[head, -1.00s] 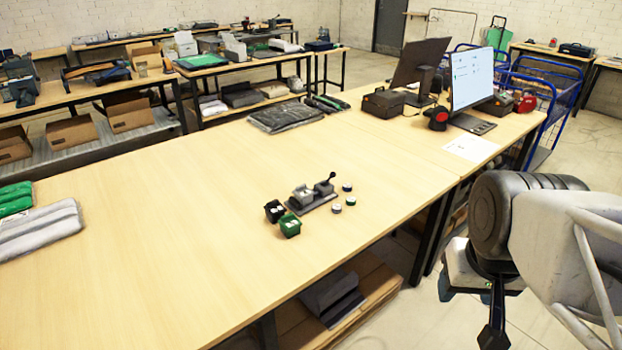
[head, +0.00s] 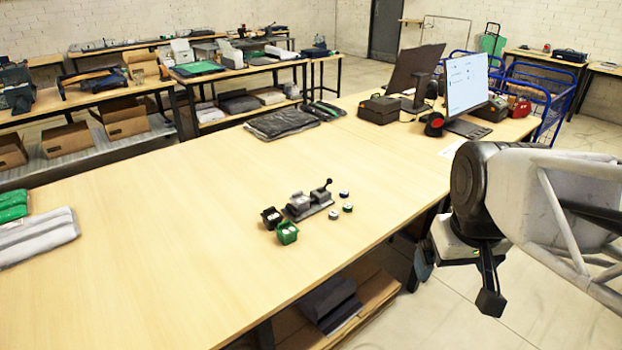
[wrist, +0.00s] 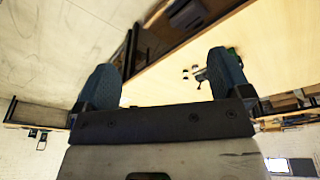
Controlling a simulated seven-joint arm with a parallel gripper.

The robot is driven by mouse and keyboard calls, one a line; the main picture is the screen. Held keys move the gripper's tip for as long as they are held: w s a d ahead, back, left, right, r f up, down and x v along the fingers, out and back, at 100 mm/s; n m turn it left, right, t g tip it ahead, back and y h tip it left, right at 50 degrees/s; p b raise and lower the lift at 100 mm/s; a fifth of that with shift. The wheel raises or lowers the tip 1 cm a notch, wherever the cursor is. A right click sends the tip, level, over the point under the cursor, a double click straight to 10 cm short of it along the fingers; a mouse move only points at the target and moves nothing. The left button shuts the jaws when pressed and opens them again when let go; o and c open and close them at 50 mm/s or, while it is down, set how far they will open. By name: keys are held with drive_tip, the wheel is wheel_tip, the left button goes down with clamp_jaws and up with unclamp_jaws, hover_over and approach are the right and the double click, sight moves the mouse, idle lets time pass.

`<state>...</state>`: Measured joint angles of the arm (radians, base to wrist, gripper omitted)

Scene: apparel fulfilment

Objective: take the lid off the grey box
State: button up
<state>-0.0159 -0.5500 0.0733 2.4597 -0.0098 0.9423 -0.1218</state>
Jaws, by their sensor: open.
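A small grey box (head: 299,203) stands on the table among a compact group, on or against a dark grey base with an upright black-knobbed lever (head: 326,185). Its lid cannot be told apart from its body at this size. A small black box (head: 271,217) and a green box (head: 288,232) stand beside it. My gripper (head: 457,284) is past the table's front edge, right of the group and apart from it. In the wrist view its two fingers (wrist: 164,78) are spread with nothing between them; the group shows partly behind the right finger.
A monitor (head: 467,80), a dark case (head: 381,108) and a red-and-black device (head: 434,124) stand at the far right of the table. Folded grey garments (head: 38,238) lie at left.

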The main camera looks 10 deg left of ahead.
drive_tip(key=w+a+r+n, duration=0.1)
drive_tip(key=w+a+n, duration=0.15)
drive_tip(key=w, duration=0.65)
drive_tip(key=w+a+r+n, duration=0.15)
drive_tip(key=w+n, duration=0.25)
drive_tip(key=w, duration=0.5)
drive_tip(key=n+g, duration=0.2)
drive_tip(key=n, duration=1.7)
hover_over(300, 198)
wheel_tip(300, 198, down, 26)
drive_tip(key=shift+f, duration=1.25)
drive_tip(key=shift+f, duration=0.1)
drive_tip(key=shift+f, duration=2.5)
